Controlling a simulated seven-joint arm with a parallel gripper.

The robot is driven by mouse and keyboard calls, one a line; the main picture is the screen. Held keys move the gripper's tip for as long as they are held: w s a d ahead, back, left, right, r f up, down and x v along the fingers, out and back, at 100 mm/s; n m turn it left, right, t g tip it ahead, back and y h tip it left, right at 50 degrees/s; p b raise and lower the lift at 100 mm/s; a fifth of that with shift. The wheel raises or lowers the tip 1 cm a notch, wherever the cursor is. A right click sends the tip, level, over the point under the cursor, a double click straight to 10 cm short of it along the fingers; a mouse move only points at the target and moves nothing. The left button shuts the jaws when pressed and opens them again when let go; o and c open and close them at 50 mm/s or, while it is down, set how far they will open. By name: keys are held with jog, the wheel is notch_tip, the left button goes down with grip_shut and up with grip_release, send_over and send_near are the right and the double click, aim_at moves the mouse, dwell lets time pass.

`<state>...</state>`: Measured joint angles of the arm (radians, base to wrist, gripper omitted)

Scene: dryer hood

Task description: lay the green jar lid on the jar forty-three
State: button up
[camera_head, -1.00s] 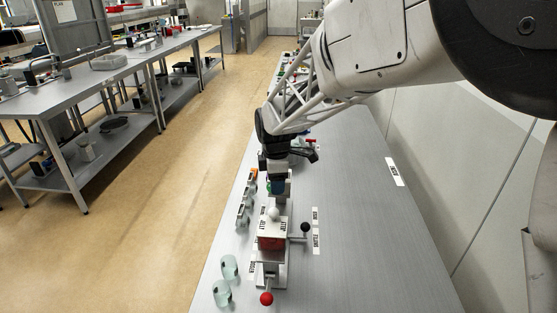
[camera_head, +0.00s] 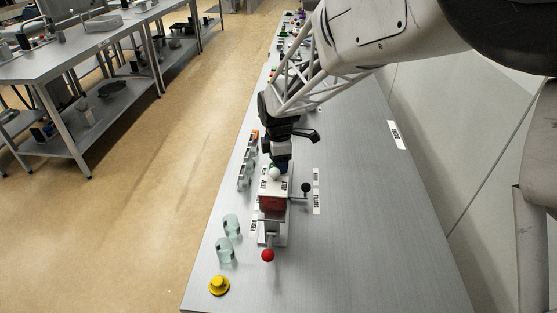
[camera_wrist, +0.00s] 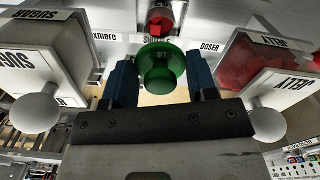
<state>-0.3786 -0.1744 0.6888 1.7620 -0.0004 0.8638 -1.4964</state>
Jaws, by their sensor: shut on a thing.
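My gripper (camera_wrist: 162,82) is shut on the green jar lid (camera_wrist: 160,68), which sits between its two blue fingers in the wrist view. In the head view my gripper (camera_head: 280,165) is low over the bench, just behind a box with a white knob; the lid is not clear there. Two clear jars (camera_head: 232,226) (camera_head: 225,250) stand at the bench's left edge, apart from my gripper. More small glassware (camera_head: 245,165) lines that edge farther back. No number can be read, so I cannot tell which is jar forty-three.
A white-topped box with red contents (camera_head: 271,203) stands in front of my gripper, with a black-knobbed lever (camera_head: 305,187) and a red ball handle (camera_head: 267,255). The wrist view shows a sugar bin (camera_wrist: 40,60) and a jelly bin (camera_wrist: 262,68).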

jog(key=shift+f, duration=1.7)
jog(key=shift+f, duration=1.05)
dwell(2.9)
jog(key=o, duration=1.3)
jog(key=shift+r, duration=0.1)
jog(key=shift+r, duration=2.9)
